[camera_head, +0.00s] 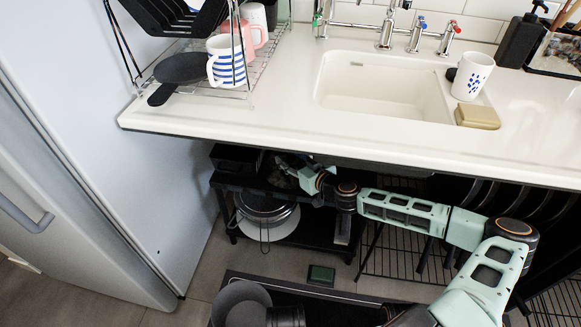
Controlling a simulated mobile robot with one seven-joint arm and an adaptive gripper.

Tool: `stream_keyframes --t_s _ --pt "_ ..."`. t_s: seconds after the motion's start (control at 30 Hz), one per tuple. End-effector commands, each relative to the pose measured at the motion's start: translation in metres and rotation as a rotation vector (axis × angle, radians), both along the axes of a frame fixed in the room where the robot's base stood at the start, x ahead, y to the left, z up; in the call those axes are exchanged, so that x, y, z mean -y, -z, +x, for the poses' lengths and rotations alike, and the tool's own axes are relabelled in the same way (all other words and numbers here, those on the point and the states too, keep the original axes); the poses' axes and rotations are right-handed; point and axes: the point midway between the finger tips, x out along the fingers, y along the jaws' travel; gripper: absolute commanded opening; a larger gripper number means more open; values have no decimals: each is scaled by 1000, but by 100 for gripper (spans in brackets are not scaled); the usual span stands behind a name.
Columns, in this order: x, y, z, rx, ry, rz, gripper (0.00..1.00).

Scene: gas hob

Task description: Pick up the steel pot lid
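A round steel piece (265,206), which looks like a pot or its lid, sits on the lower level of a black rack under the counter. I cannot tell for sure which part of it is the lid. A pale round rim shows below it. My gripper (287,167) reaches in under the counter edge, at the rack's upper level, above and to the right of the steel piece. Its fingers are small, dark and partly hidden by the counter, so I cannot see whether they hold anything.
The black rack (226,198) stands beneath the overhanging white counter (300,140). A white sink (383,84) is set into the counter. Dark plates or pans stand on a wire rack at right. A grey fridge door (60,190) is at left.

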Motion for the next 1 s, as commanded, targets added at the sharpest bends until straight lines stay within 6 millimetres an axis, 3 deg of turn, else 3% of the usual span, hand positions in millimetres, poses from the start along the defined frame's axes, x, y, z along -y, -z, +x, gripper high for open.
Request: stream_keyframes --t_s 0.03,0.4,0.77,1.0 --pt "0 0 0 0 0 0 38" --pt "0 0 0 0 0 0 0" --pt "0 -4 0 2 -1 -1 0" --pt "0 -25 0 4 -4 -4 0"
